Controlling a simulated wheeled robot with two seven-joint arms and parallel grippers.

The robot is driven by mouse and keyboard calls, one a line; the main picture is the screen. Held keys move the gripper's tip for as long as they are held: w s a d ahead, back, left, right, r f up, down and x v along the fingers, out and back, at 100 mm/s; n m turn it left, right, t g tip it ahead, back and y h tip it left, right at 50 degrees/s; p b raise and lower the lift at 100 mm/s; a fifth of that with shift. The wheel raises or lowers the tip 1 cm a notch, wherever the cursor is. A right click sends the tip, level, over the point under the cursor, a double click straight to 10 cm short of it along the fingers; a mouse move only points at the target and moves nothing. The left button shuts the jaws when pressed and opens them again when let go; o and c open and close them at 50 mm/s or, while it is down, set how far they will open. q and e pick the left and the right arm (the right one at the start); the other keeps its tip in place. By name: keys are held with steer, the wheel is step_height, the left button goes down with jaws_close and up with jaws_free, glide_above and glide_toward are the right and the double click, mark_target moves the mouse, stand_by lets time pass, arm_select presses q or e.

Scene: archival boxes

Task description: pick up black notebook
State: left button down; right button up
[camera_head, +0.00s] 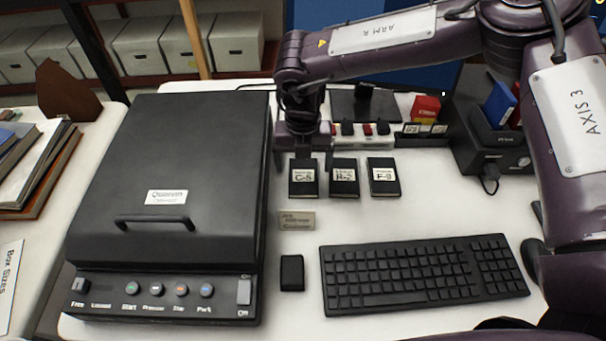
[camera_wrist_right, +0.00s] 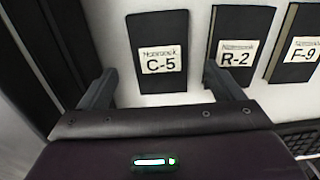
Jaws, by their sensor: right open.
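Three black notebooks lie in a row on the white table. The one labelled C-5 (camera_head: 304,178) is at the left, R-2 (camera_head: 343,178) in the middle and F-9 (camera_head: 383,177) at the right. My right gripper (camera_head: 304,160) is open and empty at the far edge of the C-5 notebook. In the right wrist view the C-5 notebook (camera_wrist_right: 160,58) shows ahead, between the lines of the two fingers (camera_wrist_right: 167,80). The right fingertip is near or over the R-2 notebook (camera_wrist_right: 239,50); I cannot tell whether they touch. The left gripper is not in view.
A large black machine (camera_head: 170,190) stands close left of the notebooks. A keyboard (camera_head: 425,273), a small black object (camera_head: 292,272) and a name plate (camera_head: 297,221) lie nearer. A power strip (camera_head: 365,140) lies behind. A black bin (camera_head: 490,130) stands at right.

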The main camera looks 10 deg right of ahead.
mark_target(304, 175)
step_height(304, 175, down, 4)
steer(key=shift+r, duration=0.2)
steer(key=c, duration=1.1)
steer(key=shift+w+d+r, duration=0.1)
